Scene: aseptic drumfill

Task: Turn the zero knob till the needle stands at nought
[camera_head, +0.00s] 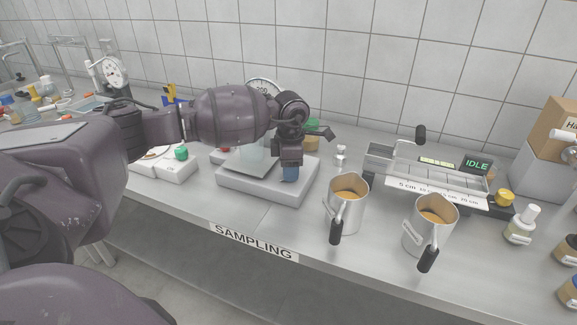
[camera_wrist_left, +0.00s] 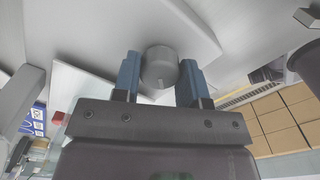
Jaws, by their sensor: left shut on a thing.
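The zero knob (camera_wrist_left: 160,66) is a grey round knob with a small pale mark on its face. In the left wrist view it sits between the two blue fingertips of my left gripper (camera_wrist_left: 160,78), which is shut on it. In the head view my left gripper (camera_head: 290,172) points down at the front right of the pale scale base (camera_head: 240,190), and the knob is hidden there. The round dial (camera_head: 263,84) stands behind my arm. Only its upper part shows, and I cannot see where the needle stands. My right gripper is in neither view.
Two steel jugs (camera_head: 346,212) (camera_head: 430,228) with orange contents stand right of the scale. A sealer-like device with an IDLE display (camera_head: 477,164) is farther right. A white box with a green knob (camera_head: 181,153) is left. Clear bench lies in front, by the SAMPLING label (camera_head: 253,242).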

